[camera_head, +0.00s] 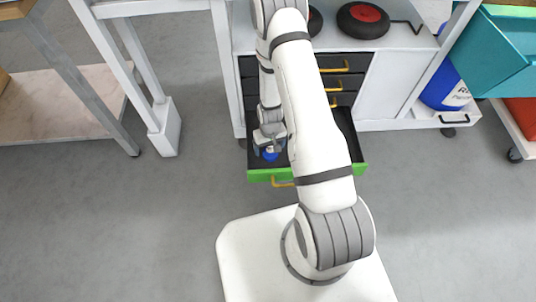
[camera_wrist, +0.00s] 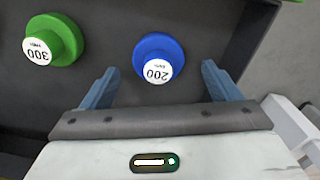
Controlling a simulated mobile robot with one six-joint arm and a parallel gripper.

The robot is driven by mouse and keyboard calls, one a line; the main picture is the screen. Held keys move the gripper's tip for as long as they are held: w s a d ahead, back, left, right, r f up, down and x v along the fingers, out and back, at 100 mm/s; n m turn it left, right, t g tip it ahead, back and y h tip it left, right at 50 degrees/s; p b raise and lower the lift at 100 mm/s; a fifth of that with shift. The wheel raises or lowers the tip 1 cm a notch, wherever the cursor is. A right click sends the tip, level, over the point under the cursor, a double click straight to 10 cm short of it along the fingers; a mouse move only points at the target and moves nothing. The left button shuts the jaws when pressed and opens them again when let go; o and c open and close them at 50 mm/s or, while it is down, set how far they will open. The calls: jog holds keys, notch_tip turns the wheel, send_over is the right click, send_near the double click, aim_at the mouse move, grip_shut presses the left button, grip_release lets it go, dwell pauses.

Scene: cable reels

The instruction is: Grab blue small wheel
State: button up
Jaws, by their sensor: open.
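The small blue wheel (camera_wrist: 160,57), with a white label reading 200, stands in the open drawer (camera_head: 348,130). In the wrist view it lies just beyond and between the two fingers of my gripper (camera_wrist: 160,85). The fingers are spread apart and do not touch it. In the head view my gripper (camera_head: 268,140) is down inside the drawer, and the blue wheel (camera_head: 270,154) shows partly beside it. The rest of the wheel is hidden by my gripper.
A green wheel (camera_wrist: 55,40) labelled 300 stands left of the blue one in the drawer. The drawer has a green front (camera_head: 361,171) with a yellow handle. Closed drawers (camera_head: 345,82) sit above. A black reel with a red centre (camera_head: 363,20) lies on the cabinet top.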

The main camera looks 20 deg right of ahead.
aim_at(270, 149)
notch_tip(270, 149, down, 4)
jog(key=shift+w+d+r+b, duration=0.1)
jog(key=shift+r+b, duration=0.05)
jog(key=shift+b, duration=0.45)
jog(key=shift+r, duration=0.1)
jog(key=shift+c, duration=0.5)
jog(key=c, duration=1)
